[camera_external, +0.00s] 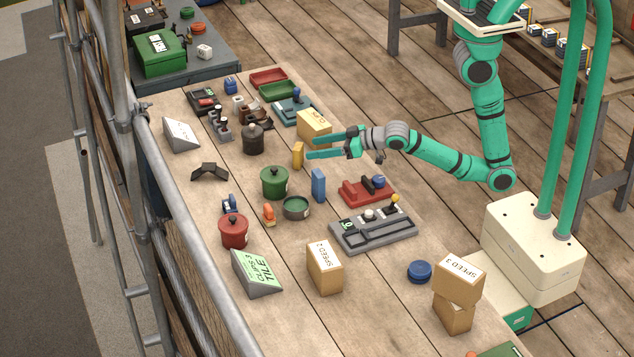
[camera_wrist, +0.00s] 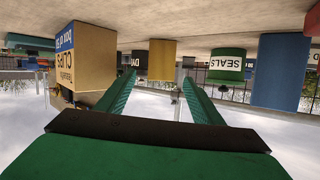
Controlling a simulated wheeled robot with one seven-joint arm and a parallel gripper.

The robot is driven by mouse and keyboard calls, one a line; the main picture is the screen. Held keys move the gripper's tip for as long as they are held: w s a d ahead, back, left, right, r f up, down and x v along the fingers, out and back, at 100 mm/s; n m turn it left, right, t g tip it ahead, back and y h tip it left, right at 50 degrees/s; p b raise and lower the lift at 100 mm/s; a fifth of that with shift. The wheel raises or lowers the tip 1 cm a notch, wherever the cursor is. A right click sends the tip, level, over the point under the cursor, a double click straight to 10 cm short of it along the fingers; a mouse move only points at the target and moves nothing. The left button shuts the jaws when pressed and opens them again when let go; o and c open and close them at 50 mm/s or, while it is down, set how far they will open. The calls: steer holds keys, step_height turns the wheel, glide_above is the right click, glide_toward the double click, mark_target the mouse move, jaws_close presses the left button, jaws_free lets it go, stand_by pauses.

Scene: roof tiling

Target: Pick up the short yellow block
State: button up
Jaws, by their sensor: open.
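The short yellow block (camera_external: 298,156) stands upright on the wooden work surface, between a cardboard box and a tall blue block. My gripper (camera_external: 313,147) is open and level, reaching in from the right with its two green fingers pointing at the block. In the wrist view, which is upside down, the yellow block (camera_wrist: 162,60) shows straight ahead between the fingertips of my gripper (camera_wrist: 160,78). The block looks just beyond the tips, and nothing is held. Whether a fingertip touches the block cannot be told.
The cardboard clips box (camera_external: 314,125) stands close beside one finger. The blue block (camera_external: 318,186) stands on the other side. A green pot (camera_external: 274,183) and a dark pot (camera_external: 252,140) stand nearby. A red device (camera_external: 366,192) lies nearer my arm.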

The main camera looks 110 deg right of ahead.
mark_target(286, 164)
steer(key=shift+w+d+f+g, duration=0.2)
steer(key=shift+w+f+g, duration=0.1)
steer(key=shift+w+g, duration=0.2)
steer(key=shift+w+d+f+n, duration=0.15)
steer(key=shift+w+d+n, duration=0.05)
steer(key=shift+d+n, duration=0.1)
steer(key=x, duration=0.9)
steer(key=shift+w+f, duration=0.3)
steer(key=shift+w, duration=0.1)
steer(key=shift+c, duration=0.6)
steer(key=c, duration=1)
